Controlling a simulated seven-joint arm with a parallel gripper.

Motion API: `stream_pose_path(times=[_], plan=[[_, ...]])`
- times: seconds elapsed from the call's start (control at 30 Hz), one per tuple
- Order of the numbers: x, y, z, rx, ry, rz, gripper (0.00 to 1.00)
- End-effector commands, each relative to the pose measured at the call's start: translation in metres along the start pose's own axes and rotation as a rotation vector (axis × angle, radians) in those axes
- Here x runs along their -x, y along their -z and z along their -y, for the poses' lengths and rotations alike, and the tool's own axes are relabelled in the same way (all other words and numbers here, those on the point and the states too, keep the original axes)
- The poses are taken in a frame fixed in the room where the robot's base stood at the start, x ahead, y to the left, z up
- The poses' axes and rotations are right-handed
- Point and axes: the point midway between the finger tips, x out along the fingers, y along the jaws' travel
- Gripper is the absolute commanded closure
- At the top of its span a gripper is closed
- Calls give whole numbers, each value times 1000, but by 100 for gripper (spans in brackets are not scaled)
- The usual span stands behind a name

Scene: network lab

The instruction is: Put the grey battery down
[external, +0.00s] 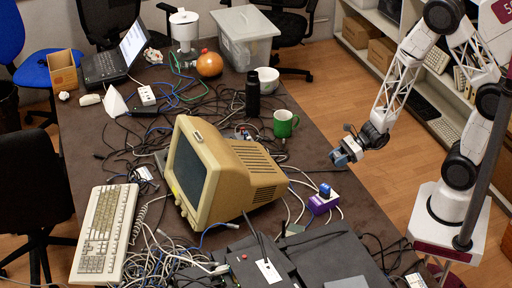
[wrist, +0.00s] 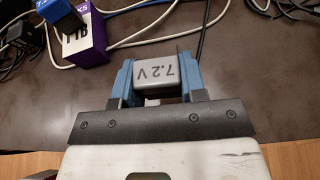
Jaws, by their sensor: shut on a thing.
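The grey battery (wrist: 155,75), marked 7.2 V, sits between the blue fingers of my gripper (wrist: 156,80) in the wrist view. My gripper is shut on it. In the external view my gripper (external: 344,155) is over the right edge area of the brown table (external: 345,212). The battery is too small to make out clearly there. I cannot tell the exact height of the battery above the table.
A purple box (external: 322,203) with a blue item (external: 325,190) on it stands near the gripper; the box also shows in the wrist view (wrist: 84,38). A green mug (external: 285,123), a beige monitor (external: 215,175) and many cables lie beyond. Bare table lies beside the box.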

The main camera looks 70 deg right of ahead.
Motion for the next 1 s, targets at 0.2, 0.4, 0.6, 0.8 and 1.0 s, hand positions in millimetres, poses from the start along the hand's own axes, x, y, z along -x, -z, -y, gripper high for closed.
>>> stream_pose_path(times=[0.2,0.4,0.6,0.8,1.0], plan=[[-1,2,0,0,0,0,87],[-1,2,0,0,0,0,87],[-8,0,7,0,0,0,87],[-28,-6,23,1,0,-1,87],[-52,-12,44,0,-1,-1,87]])
